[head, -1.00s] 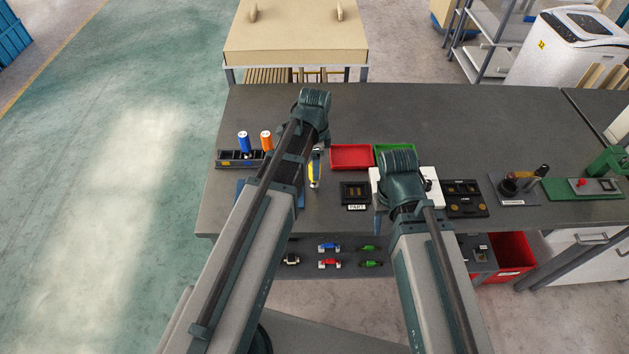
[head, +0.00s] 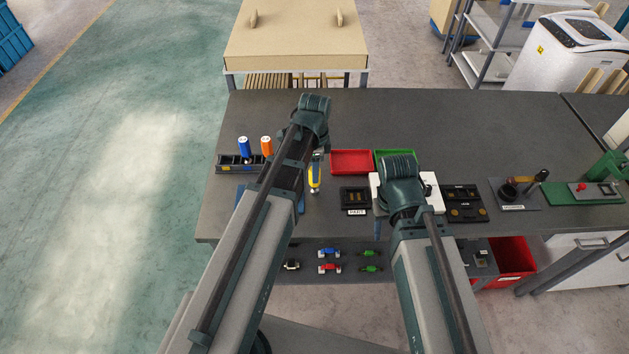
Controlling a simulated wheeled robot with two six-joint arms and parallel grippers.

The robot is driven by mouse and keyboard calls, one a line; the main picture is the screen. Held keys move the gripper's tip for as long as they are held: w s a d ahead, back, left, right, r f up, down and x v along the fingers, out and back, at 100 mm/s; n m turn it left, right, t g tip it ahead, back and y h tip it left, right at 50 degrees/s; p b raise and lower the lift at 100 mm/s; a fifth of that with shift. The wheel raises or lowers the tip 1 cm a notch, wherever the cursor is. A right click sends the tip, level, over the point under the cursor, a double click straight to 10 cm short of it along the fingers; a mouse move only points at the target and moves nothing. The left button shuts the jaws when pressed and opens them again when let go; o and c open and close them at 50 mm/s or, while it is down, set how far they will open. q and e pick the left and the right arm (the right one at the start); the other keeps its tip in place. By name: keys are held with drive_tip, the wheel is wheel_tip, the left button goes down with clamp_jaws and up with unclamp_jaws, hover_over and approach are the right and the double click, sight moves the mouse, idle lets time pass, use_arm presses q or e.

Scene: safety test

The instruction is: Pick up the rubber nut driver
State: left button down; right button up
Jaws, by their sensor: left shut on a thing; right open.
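A rack (head: 226,168) at the left of the grey workbench holds a blue-handled driver (head: 243,146) and an orange-handled driver (head: 266,145). A yellow-handled tool (head: 315,178) shows just below my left wrist, over the bench. My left gripper (head: 318,157) is shut on this tool; its fingers are mostly hidden by the wrist. Which tool is the rubber nut driver cannot be told by look alone. My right gripper (head: 404,190) is over a white block (head: 377,192) on the bench; its fingers are largely hidden by its own wrist.
A red tray (head: 351,161) and a green tray (head: 396,155) lie mid-bench. A black labelled holder (head: 355,198) and a black parts board (head: 464,203) lie in front. Small coloured parts sit on a lower shelf (head: 340,282). The back of the bench (head: 450,120) is clear.

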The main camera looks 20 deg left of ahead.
use_arm(q)
drive_tip(key=shift+r+p, duration=3.3)
drive_tip(key=shift+p, duration=0.05)
